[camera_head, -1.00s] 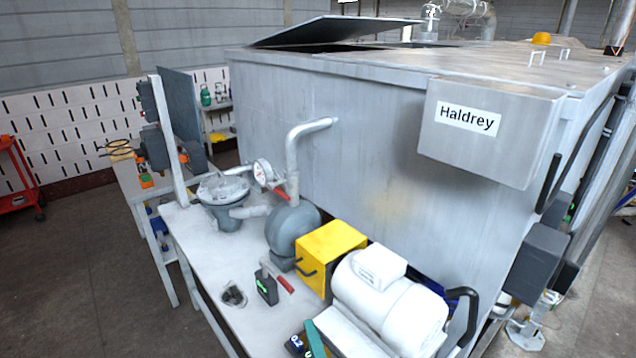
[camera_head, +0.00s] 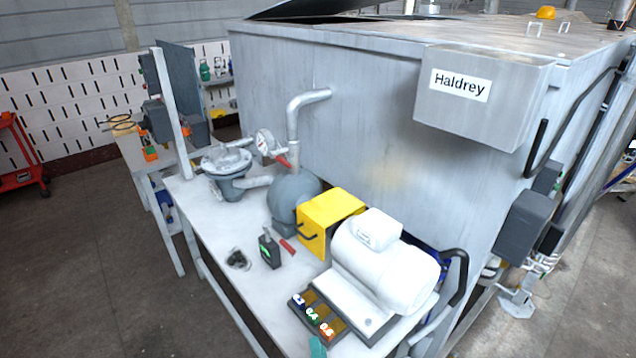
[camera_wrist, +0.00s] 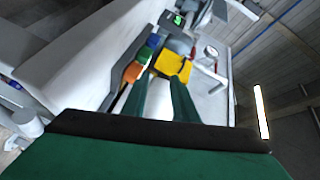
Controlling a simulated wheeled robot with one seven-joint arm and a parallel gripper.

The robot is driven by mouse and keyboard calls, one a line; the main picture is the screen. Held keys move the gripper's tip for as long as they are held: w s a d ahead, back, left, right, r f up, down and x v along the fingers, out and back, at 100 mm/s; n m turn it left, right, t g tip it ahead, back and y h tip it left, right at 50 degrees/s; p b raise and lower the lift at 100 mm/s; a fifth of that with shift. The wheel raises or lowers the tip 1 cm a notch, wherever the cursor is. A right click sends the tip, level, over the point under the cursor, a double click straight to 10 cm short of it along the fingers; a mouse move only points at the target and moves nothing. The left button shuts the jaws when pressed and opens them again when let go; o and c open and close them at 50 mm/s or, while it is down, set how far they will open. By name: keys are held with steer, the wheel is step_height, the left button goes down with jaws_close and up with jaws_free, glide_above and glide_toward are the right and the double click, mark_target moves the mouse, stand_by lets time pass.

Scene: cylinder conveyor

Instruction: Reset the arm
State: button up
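My gripper (camera_wrist: 160,90) shows in the wrist view as two green fingers standing apart, with white surface visible between them. It looks open and empty. In the head view only a small teal tip of my gripper (camera_head: 317,347) shows at the bottom edge, near the dark block with coloured numbered parts (camera_head: 318,316). The rest of my arm is out of that view. In the wrist view, a yellow box (camera_wrist: 174,66) and orange and green parts (camera_wrist: 133,71) lie beyond the fingertips.
A bench (camera_head: 208,242) carries a white motor-like machine (camera_head: 385,270), a yellow box (camera_head: 328,215), a grey round pump (camera_head: 293,197), a valve (camera_head: 228,170) and a small black device (camera_head: 269,250). A large metal tank (camera_head: 390,130) stands behind. The floor at left is open.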

steer(key=s+d+f+n+h, duration=0.15)
steer(key=s+f, duration=0.25)
steer(key=s, duration=0.5)
steer(key=s+a+r+n, duration=0.1)
steer(key=s+n, duration=0.4)
steer(key=s, duration=0.5)
steer(key=s+r+n+g+h, duration=0.1)
steer(key=s+r+n, duration=0.2)
steer(key=s, duration=0.8)
steer(key=n, duration=0.2)
steer(key=shift+s+a+n, duration=0.25)
steer(key=shift+a+n, duration=0.1)
